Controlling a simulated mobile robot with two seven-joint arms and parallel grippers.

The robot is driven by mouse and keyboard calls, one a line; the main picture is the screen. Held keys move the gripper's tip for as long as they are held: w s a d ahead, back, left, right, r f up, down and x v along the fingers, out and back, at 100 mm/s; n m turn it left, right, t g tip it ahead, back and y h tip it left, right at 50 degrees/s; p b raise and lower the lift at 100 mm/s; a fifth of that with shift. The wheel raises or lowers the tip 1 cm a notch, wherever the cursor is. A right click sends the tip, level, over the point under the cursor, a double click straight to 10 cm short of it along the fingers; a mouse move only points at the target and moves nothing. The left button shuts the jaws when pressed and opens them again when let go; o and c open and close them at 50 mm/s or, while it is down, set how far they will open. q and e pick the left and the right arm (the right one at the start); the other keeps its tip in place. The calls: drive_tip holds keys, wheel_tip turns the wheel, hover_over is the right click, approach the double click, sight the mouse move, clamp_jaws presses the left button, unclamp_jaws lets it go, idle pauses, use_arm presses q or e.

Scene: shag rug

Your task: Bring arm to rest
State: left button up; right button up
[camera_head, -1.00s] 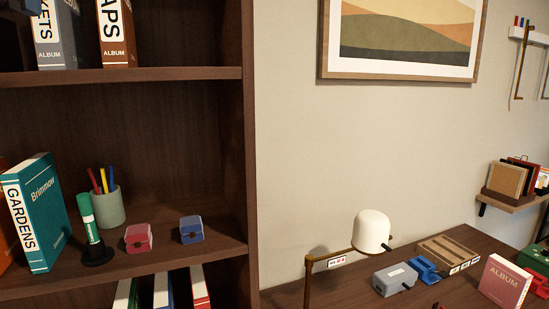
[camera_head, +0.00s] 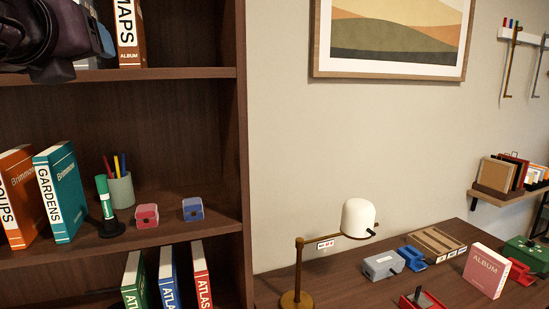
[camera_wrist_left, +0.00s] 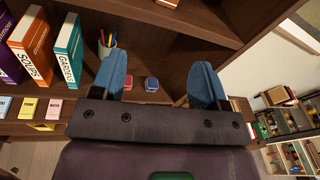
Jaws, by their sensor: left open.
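My left arm (camera_head: 45,38), dark purple and grey, shows at the upper left of the head view, in front of the upper bookcase shelf. In the left wrist view my left gripper (camera_wrist_left: 158,76) has its two blue fingers wide apart, with nothing held between them. Beyond the fingers are the shelf with a pen cup (camera_wrist_left: 106,46), a red box (camera_wrist_left: 127,82) and a blue box (camera_wrist_left: 151,84). My right gripper is in neither view.
A desk at right carries a white lamp (camera_head: 357,217), a grey box (camera_head: 383,264) and a pink album (camera_head: 485,270). The wall between is bare below the picture.

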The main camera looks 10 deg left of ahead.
use_arm(q)
drive_tip(key=w+d+f+n+g+h, duration=0.1)
drive_tip(key=w+d+f+n+h, duration=0.1)
drive_tip(key=w+f, duration=0.45)
drive_tip(key=w+d+f+n+h, duration=0.1)
drive_tip(key=w+f+h, duration=0.25)
drive_tip(key=f, duration=0.55)
wheel_tip(320, 180, down, 22)
drive_tip(key=w+d+n+g+h, duration=0.2)
drive_tip(key=n, duration=0.6)
drive_tip(key=s+f+n, duration=0.6)
drive_tip(key=s+f, duration=0.2)
drive_tip(key=f, duration=0.3)
drive_tip(key=s+f+n+y, duration=0.1)
drive_tip(key=s+f+n, duration=0.5)
drive_tip(key=f, duration=0.6)
drive_tip(key=s+f+n+g+y, duration=0.1)
drive_tip(key=s+f+n, duration=0.5)
drive_tip(key=s+f, duration=0.4)
drive_tip(key=shift+a+f, duration=0.2)
drive_tip(key=shift+f, duration=0.45)
